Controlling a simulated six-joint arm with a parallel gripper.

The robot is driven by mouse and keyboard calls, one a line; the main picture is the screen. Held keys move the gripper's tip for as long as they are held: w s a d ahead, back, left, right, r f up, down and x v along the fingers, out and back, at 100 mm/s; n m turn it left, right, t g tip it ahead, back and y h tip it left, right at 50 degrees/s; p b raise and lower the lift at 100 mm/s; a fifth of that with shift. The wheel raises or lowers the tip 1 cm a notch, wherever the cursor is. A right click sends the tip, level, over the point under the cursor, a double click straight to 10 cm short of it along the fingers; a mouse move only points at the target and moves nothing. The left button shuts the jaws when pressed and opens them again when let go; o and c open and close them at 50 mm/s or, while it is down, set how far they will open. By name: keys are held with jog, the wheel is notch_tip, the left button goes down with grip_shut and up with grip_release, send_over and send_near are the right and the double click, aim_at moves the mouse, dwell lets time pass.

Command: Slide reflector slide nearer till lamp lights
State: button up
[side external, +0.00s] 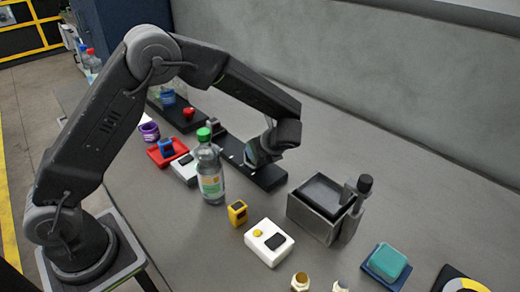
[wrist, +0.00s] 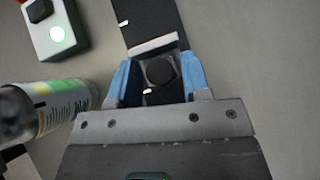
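The black rail (side external: 268,177) with pale tick marks lies on the bench and also runs up the wrist view (wrist: 150,12). The reflector slide (wrist: 160,70) sits on it, with a dark round knob and a pale upright plate (wrist: 153,45) at its far side. My gripper (wrist: 160,80) has its blue fingers on both sides of the slide, seemingly touching it. In the side view, my gripper (side external: 262,152) hides most of the slide. A white box with a round lamp (wrist: 57,33) stands left of the rail; the lamp looks bright greenish white.
A green-capped bottle (side external: 210,172) stands close left of my gripper. A grey open bin (side external: 312,218), a yellow block (side external: 237,213) and a white box with a yellow button (side external: 268,242) stand nearer. A dark block (side external: 214,126) is at the rail's far end.

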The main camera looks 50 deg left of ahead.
jog(key=shift+o, duration=0.7)
jog(key=v, duration=1.4)
jog(key=s+a+r+n+t+h, duration=0.1)
jog(key=s+a+r+n+h, duration=0.1)
jog(key=s+n, duration=0.4)
jog(key=s+a+r+n+t+h, duration=0.1)
jog(key=s+a+r+n+h, duration=0.1)
jog(key=s+n, duration=0.5)
jog(key=s+a+r+n+t+h, duration=0.1)
jog(key=s+a+r+n+h, duration=0.1)
jog(key=s+r+n+h, duration=0.2)
jog(key=s+n, duration=0.3)
jog(key=s, duration=0.5)
jog(key=shift+t+h, duration=0.4)
